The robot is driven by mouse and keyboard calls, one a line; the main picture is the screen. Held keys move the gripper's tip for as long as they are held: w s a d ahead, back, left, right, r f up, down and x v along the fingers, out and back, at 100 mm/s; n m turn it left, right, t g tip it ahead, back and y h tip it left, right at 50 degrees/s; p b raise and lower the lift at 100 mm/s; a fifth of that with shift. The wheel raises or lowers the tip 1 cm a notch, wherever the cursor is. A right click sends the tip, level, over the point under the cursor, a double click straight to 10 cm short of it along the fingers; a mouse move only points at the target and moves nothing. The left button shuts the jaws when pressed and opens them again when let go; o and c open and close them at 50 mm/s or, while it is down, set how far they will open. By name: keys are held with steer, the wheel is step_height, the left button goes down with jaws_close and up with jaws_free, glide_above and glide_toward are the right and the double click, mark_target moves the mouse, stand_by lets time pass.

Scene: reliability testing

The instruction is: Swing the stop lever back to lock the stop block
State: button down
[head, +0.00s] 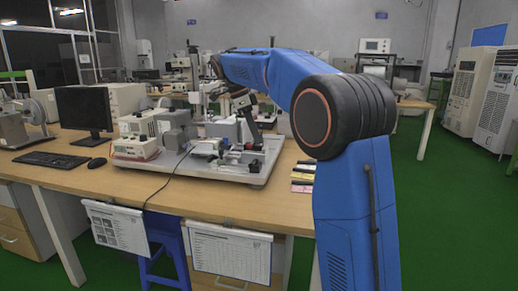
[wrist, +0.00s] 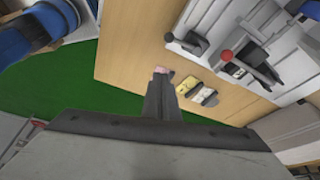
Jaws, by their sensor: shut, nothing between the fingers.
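My gripper (wrist: 162,78) is shut and empty, its fingers pointing over the table edge in the wrist view. To its upper right on the test rig is a black part with a round red knob (wrist: 227,55), which looks like the stop lever. A second black angled piece (wrist: 188,44) sits left of it, on the edge of the rig's grey base plate (wrist: 210,22). I cannot tell which part is the stop block. The fingers are apart from these parts in the picture. In the head view, my arm reaches over the rig's base plate (head: 262,172); the lever is too small to make out there.
Yellow and pale cards (wrist: 188,84) lie on the wooden table (wrist: 135,45) beside the rig. A monitor (head: 83,108) and keyboard (head: 50,159) stand at the left of the table. Grey and white instruments (head: 175,130) fill the rig's left part. Green floor is open at right.

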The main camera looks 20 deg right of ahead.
steer(key=shift+w+v, duration=0.2)
steer(key=shift+v, duration=1.2)
steer(key=shift+d, duration=0.1)
steer(key=s+f+n+t+y, duration=0.1)
steer(key=s+f+n+t, duration=0.15)
steer(key=s+n, duration=0.6)
steer(key=s+f+n+t+y, duration=0.1)
steer(key=s+f+n, duration=0.2)
steer(key=s, duration=1)
steer(key=s+a+f+n+t+y, duration=0.1)
steer(key=s+a+f+n+t, duration=0.1)
steer(key=s+f+n, duration=0.8)
steer(key=s+f, duration=0.9)
steer(key=shift+s+y, duration=0.4)
steer(key=shift+a+t, duration=0.25)
